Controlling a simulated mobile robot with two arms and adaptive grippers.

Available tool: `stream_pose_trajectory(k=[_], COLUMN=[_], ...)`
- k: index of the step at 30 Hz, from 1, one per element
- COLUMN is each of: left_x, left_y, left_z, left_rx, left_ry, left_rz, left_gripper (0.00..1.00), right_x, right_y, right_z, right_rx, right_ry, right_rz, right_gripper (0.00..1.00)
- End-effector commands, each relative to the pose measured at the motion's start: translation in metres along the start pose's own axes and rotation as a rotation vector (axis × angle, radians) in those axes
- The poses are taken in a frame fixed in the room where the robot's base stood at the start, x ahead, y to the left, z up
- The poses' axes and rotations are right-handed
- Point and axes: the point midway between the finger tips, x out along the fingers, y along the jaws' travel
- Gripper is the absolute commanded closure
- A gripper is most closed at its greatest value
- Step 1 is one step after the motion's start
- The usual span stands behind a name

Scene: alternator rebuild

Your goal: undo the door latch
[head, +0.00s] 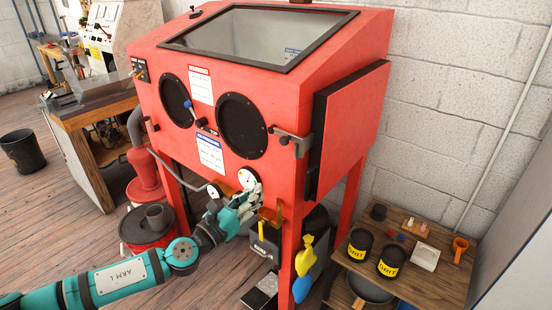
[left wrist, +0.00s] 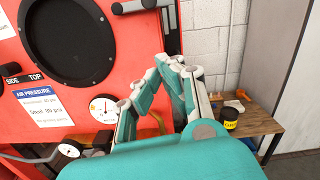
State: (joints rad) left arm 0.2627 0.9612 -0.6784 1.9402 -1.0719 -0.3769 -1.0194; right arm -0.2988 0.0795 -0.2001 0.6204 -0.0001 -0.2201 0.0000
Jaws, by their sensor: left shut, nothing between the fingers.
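The red blast cabinet (head: 285,95) stands against the wall, with its side door (head: 350,120) on the right face, edged in black. The grey metal door latch (head: 288,138) sits at the front right corner, beside the right glove port. It also shows at the top of the left wrist view (left wrist: 135,6). My left gripper (head: 254,192) is below the latch, in front of the cabinet's lower front near the gauge, apart from the latch. In the left wrist view its fingers (left wrist: 168,64) come together at the tips, shut and empty. My right gripper is not in view.
A round gauge (head: 248,178) is close to my left gripper. A wooden table (head: 405,285) with black cans (head: 392,260) stands at right. A red bucket (head: 146,228) stands at left.

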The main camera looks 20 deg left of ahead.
Motion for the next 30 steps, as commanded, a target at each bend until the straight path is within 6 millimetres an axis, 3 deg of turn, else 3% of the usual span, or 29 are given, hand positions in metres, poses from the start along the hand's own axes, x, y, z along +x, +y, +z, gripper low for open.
stream_pose_trajectory(k=[7,19,22,30], left_x=[0.023,0.105,0.106,0.11], left_y=[0.0,0.0,0.0,0.001], left_z=[0.004,0.006,0.026,0.039], left_rx=[-0.004,-0.002,-0.001,-0.003], left_ry=[-0.003,-0.002,0.0,0.001], left_rz=[0.001,0.001,0.001,0.002], left_gripper=[1.0,1.0,1.0,1.0], right_x=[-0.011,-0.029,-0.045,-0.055], right_y=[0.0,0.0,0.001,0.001], right_z=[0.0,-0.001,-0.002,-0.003], right_rx=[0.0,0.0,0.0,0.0], right_ry=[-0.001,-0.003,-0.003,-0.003], right_rz=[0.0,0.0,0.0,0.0], right_gripper=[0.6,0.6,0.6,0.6])
